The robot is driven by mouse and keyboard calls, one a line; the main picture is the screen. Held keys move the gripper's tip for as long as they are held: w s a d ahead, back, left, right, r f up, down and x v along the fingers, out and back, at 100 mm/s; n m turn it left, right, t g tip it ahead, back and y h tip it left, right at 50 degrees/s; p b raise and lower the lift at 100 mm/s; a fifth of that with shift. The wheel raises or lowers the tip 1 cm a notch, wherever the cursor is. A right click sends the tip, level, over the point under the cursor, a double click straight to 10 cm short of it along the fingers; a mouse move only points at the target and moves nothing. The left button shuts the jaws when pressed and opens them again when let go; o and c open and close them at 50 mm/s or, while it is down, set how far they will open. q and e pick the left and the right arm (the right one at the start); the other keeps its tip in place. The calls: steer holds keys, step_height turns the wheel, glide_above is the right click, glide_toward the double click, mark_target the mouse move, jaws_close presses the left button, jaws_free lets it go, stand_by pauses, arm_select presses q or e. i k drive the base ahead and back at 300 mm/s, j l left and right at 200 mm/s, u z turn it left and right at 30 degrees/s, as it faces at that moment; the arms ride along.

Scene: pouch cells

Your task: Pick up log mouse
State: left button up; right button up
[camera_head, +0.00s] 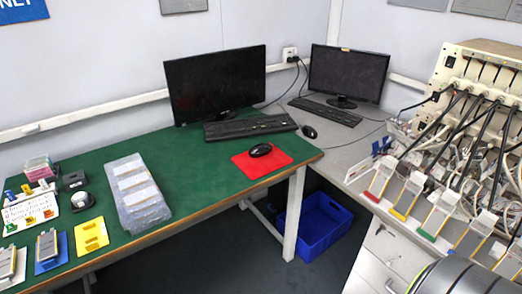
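A black computer mouse (260,150) lies on a red mouse pad (277,166) near the right end of the green table. A second black mouse (309,132) lies on the grey table to the right, beside a keyboard. I cannot tell from the picture which one is the log mouse. Neither of my grippers shows in the head view.
Keyboards (250,127) and (325,111) a second keyboard lie before two monitors. The green table (190,160) is clear between the stacked clear trays (138,195) and the red pad. A wired rack (480,80) stands right; a blue crate (318,225) sits on the floor.

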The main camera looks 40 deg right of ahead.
mark_target(261, 149)
steer(key=z, duration=0.75)
